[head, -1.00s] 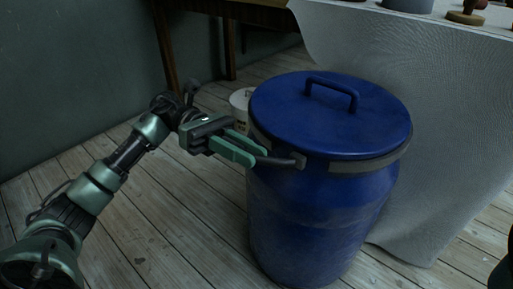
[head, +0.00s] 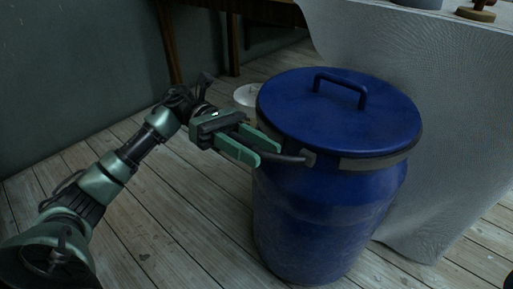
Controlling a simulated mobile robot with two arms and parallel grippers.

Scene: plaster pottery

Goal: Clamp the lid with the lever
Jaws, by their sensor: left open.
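A blue barrel (head: 325,225) stands on the plank floor. Its round blue lid (head: 310,120) sits on top, with a loop handle. A grey metal ring (head: 372,162) runs around the rim below the lid. The dark lever (head: 288,158) of the ring sticks out to the left from the front of the rim. My left gripper (head: 258,153) is open at the barrel's left side, with its green fingers at the lever's outer end. I cannot tell whether the fingers touch the lever. My right gripper is not in view.
A table draped with a pale cloth (head: 435,130) stands right behind the barrel. A white bucket (head: 246,96) stands on the floor behind the barrel's left side. A wooden table (head: 170,45) is at the back by the wall.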

